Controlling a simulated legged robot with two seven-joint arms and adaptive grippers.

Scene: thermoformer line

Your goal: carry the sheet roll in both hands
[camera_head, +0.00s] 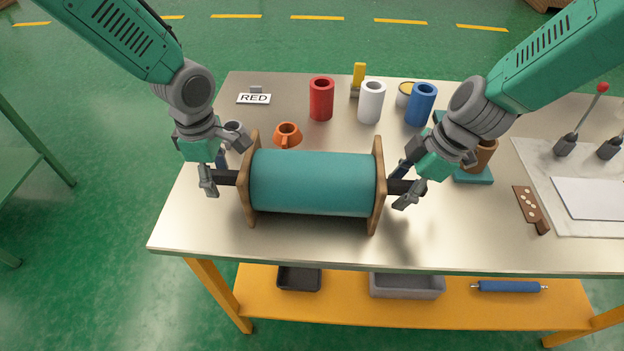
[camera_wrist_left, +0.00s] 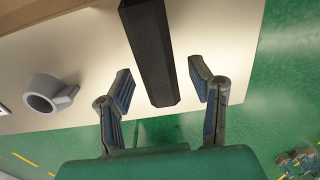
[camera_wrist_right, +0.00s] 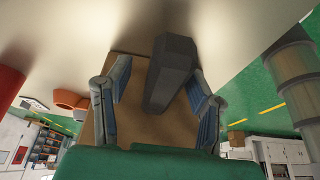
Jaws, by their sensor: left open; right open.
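The sheet roll (camera_head: 313,183) is a teal cylinder between two brown wooden end plates, resting on the metal table. A dark bar end sticks out at each side. My left gripper (camera_head: 212,180) is open around the left bar end (camera_head: 228,178). In the left wrist view that bar (camera_wrist_left: 152,60) lies between the spread fingers, with gaps on both sides. My right gripper (camera_head: 404,184) is open around the right bar end (camera_wrist_right: 170,75). In the right wrist view the bar sits between the fingers, in front of the brown end plate (camera_wrist_right: 130,75).
A pale board (camera_head: 590,199) lies at right. The table's front strip (camera_head: 330,252) is clear.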

